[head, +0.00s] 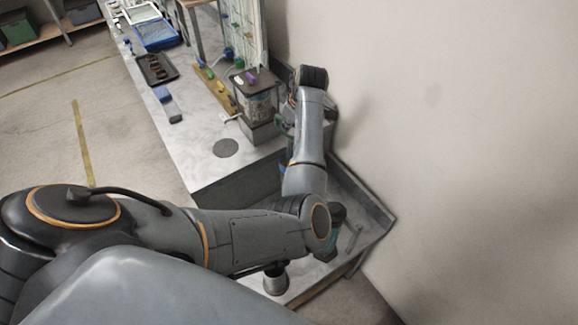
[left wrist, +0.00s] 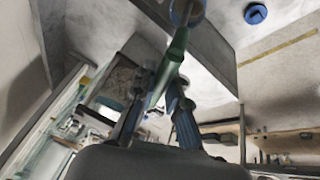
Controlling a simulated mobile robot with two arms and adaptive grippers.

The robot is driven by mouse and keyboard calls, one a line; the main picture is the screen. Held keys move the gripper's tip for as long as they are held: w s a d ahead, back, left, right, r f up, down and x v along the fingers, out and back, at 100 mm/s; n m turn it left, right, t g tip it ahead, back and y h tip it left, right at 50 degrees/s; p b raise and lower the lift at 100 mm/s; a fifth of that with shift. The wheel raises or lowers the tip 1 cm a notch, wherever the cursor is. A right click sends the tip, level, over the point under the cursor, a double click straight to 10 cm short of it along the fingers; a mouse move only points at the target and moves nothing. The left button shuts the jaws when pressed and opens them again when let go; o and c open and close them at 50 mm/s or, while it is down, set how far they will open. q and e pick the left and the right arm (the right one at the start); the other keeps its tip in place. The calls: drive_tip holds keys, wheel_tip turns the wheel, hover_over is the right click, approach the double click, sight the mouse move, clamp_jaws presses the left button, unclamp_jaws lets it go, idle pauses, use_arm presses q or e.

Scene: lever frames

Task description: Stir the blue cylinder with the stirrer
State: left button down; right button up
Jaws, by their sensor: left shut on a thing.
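In the left wrist view my left gripper (left wrist: 160,105) is shut on a green stirrer (left wrist: 176,52). The stirrer runs up the picture from between the fingers. Its far end meets a round blue-rimmed thing (left wrist: 187,12) at the top edge, which looks like the blue cylinder and is partly cut off. I cannot tell whether the stirrer's tip is inside it or only in front of it. In the head view my left gripper (head: 284,123) is mostly hidden by my own arm, beside the basin at the bench's near end. My right gripper is not in view.
The grey bench (head: 205,155) bears a dark box-like device (head: 255,95), a dark tray (head: 156,68) and a blue basket (head: 156,34) farther back. A metal cup (head: 276,281) is at the near end. A plain wall (head: 430,120) stands close on the right.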

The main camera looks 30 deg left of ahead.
use_arm(q)
drive_tip(key=shift+r, duration=3.4)
wheel_tip(320, 180, up, 7)
drive_tip(key=shift+r, duration=0.15)
drive_tip(key=shift+r, duration=0.55)
wheel_tip(320, 180, up, 2)
drive_tip(key=shift+f, duration=0.1)
